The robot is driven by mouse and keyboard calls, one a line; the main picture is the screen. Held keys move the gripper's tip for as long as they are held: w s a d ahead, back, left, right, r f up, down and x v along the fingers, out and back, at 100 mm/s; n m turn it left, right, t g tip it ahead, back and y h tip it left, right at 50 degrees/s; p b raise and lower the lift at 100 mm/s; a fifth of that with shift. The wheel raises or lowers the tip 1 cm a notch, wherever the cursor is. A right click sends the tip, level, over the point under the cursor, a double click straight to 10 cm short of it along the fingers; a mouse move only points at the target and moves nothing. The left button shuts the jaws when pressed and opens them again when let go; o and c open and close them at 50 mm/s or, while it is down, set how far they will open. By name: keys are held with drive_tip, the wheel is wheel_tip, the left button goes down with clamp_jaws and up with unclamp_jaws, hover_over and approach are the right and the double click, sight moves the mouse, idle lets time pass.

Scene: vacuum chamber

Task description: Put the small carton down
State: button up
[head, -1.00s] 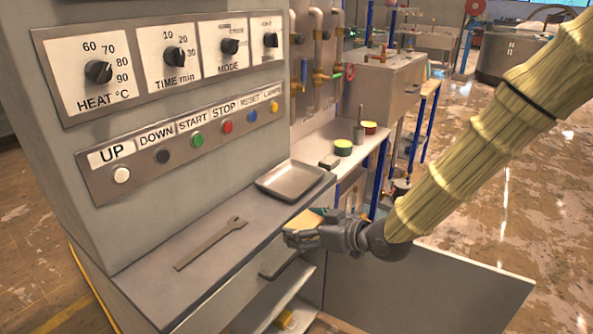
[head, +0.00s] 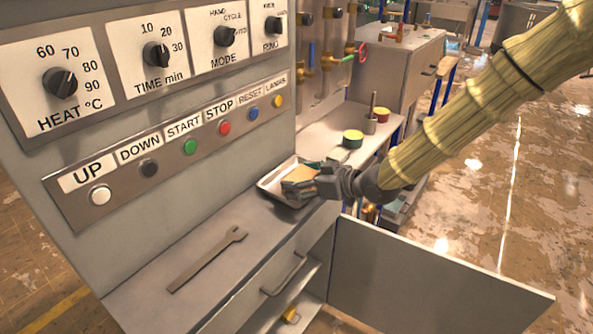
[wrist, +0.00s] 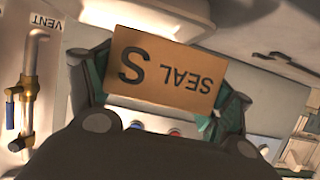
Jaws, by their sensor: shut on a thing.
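The small carton (wrist: 165,72) is a tan box marked "SEALS", upside down in the wrist view. My gripper (wrist: 160,92) is shut on it, with a green-lined finger at each side. In the head view my gripper (head: 308,186) holds the carton (head: 300,174) at the metal tray (head: 268,181) on the cabinet top. The carton overlaps the tray in the picture. Whether it touches the tray floor cannot be told. My gripper hides the tray's right part.
A flat wrench (head: 207,260) lies on the cabinet top (head: 150,290) in front of the tray. The control panel (head: 180,150) rises behind it. An open cabinet door (head: 430,280) stands out below right.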

drive_tip(key=w, duration=0.3)
drive_tip(key=w+p, duration=0.1)
drive_tip(key=w, duration=0.2)
drive_tip(key=w+a+p, duration=0.1)
drive_tip(key=w, duration=0.2)
drive_tip(key=shift+f, duration=0.4)
drive_tip(key=shift+f+p, duration=0.45)
drive_tip(key=shift+f, duration=1.35)
drive_tip(key=shift+s+f, duration=0.1)
drive_tip(key=shift+f, duration=0.05)
drive_tip(key=o, duration=1)
drive_tip(key=shift+o, duration=0.2)
